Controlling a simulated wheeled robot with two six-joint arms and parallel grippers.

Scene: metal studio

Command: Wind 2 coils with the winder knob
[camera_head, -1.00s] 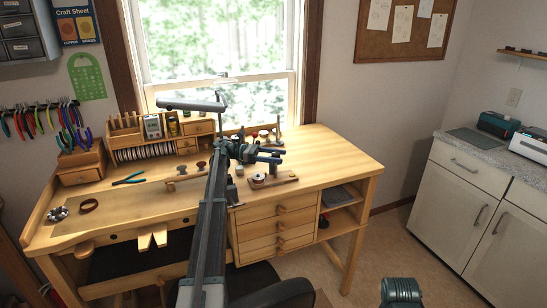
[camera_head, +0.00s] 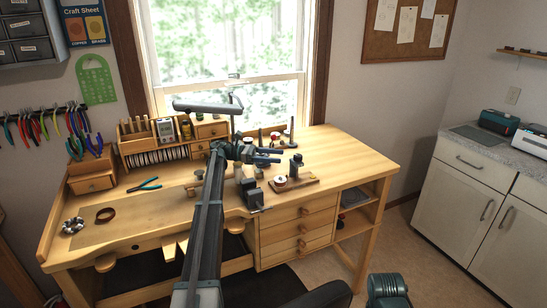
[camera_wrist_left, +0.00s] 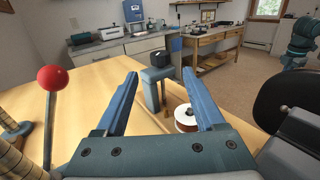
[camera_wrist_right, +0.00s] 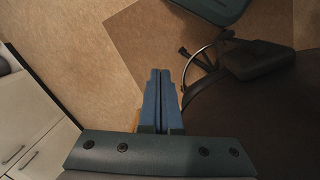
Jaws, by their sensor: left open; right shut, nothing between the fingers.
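The winder stands on the bench right of my left gripper: a wooden base (camera_head: 304,184) with a copper-and-white spool (camera_head: 280,184) and a grey-blue post (camera_head: 296,163). In the left wrist view the post (camera_wrist_left: 153,88) shows between the fingers, farther out, with a dark part (camera_wrist_left: 174,58) at its top that may be the knob. The spool (camera_wrist_left: 187,118) is partly behind the right finger. My left gripper (camera_head: 276,157) is open and empty above the bench, apart from the winder. My right gripper (camera_wrist_right: 160,72) is shut and empty over the floor.
A dark block (camera_head: 251,195) sits at the bench's front edge near my left arm. A red-balled lever (camera_wrist_left: 52,78) rises left of the left fingers. Pliers (camera_head: 145,185) and an organizer (camera_head: 170,135) are at the left. The bench's right end is clear. A dark chair (camera_head: 325,297) is in front.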

